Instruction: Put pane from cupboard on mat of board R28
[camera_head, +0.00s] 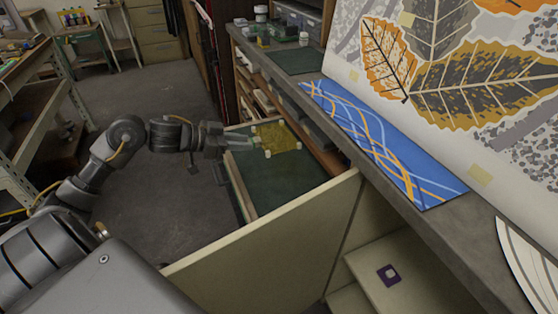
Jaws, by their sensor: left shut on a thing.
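My left gripper (246,142) reaches in from the left and is shut on the near-left edge of an amber-yellow pane (285,137) with small pale corner pieces. The pane is over the far part of a dark green surface (282,172) in a pale-rimmed tray or drawer beside the bench; I cannot tell whether it touches it. A smaller dark green mat (299,61) lies on the bench top near the back. No R28 marking is readable. A cream cupboard panel (285,241) stands in front. My right gripper is out of view.
A blue panel with orange and white curves (383,147) lies on the grey bench (455,207). A large leaf picture (440,70) stands behind it. A purple square piece (389,274) lies on a cream shelf below. Jars (261,13) crowd the bench's far end. Floor at left is clear.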

